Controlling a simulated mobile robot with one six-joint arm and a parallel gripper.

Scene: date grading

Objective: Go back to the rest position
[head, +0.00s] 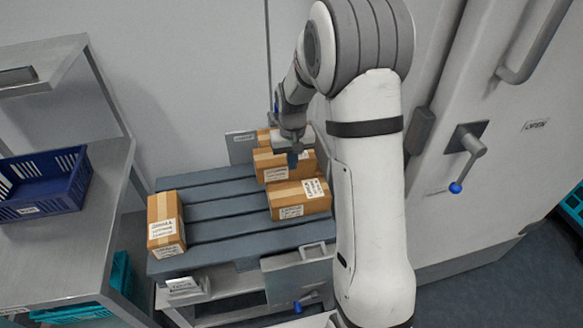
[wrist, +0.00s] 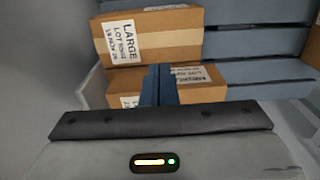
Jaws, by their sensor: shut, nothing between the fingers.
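My gripper (head: 293,160) is at the end of my bent arm, above the right side of the slatted pallet. Its narrow blue-grey fingers are together with nothing between them; they also show in the wrist view (wrist: 156,84). In the head view they overlap a brown carton (head: 272,174); I cannot tell whether they touch it. In the wrist view, a carton labelled LARGE (wrist: 165,42) lies beyond the fingers, and another carton (wrist: 205,93) is beside them.
On the grey pallet (head: 230,190), a front right carton (head: 285,211) and a left carton (head: 160,238) also stand. A shelf with a blue crate (head: 65,195) is at left. A white door with a handle (head: 465,150) is at right. The pallet's middle is clear.

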